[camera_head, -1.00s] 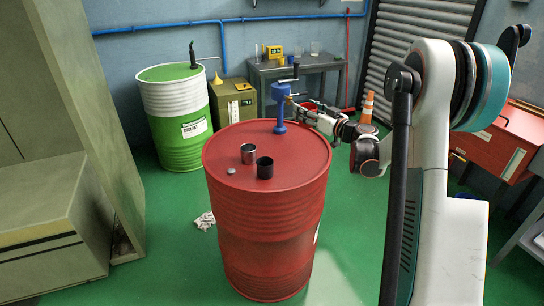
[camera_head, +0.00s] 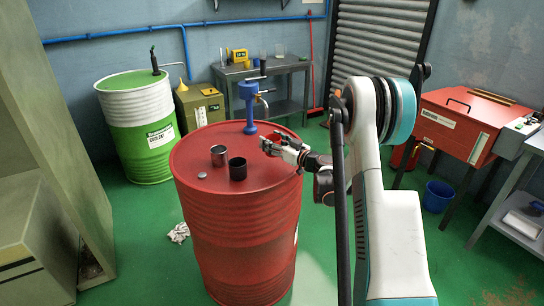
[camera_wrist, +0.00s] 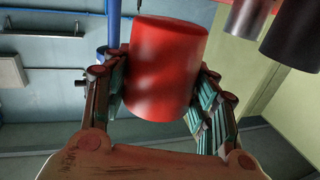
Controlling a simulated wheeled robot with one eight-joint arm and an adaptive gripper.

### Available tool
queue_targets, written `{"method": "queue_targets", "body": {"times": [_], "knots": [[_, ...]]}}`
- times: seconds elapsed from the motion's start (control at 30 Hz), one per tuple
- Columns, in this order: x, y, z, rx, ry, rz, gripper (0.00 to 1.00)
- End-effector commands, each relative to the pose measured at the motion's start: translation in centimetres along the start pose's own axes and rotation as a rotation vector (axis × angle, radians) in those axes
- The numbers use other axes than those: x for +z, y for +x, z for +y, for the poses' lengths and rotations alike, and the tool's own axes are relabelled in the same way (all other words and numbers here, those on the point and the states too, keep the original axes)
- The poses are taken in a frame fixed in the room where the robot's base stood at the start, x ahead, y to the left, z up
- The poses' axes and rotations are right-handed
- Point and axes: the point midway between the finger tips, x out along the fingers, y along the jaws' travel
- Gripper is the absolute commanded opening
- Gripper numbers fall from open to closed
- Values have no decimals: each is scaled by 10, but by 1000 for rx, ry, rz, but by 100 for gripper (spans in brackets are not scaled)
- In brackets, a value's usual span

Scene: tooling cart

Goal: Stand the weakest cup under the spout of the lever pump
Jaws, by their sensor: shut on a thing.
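My gripper (camera_head: 268,147) is shut on a red cup (camera_wrist: 165,70), seen large between its fingers in the wrist view. It is over the right side of the red drum top, to the right of the black cup. In the head view the red cup is hard to tell from the drum. The blue lever pump (camera_head: 249,108) stands at the back of the drum top, with its spout toward the right. A metal grey cup (camera_head: 218,155) and a black cup (camera_head: 237,169) stand upright near the drum's middle. Both show in the wrist view's upper right.
The red drum (camera_head: 240,230) bears the pump and cups; a small grey cap (camera_head: 201,177) lies at its left. A green and white drum (camera_head: 135,115) and a workbench (camera_head: 265,68) stand behind. A red cabinet (camera_head: 455,125) is at the right.

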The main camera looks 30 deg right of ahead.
Motion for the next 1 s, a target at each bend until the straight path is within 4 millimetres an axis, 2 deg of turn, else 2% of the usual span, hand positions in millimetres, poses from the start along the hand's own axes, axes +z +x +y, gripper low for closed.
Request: {"method": "queue_targets", "body": {"times": [0.17, 0.47, 0.87, 0.9, 0.97, 1.0], "knots": [[10, 0, 0, 0, 0, 0, 29], [47, 0, 3, 0, 0, 0, 29], [51, 0, 3, 0, 0, 0, 29], [50, 0, 3, 0, 0, 0, 62], [49, 0, 3, 0, 0, 0, 73], [49, 0, 3, 0, 0, 0, 73]]}}
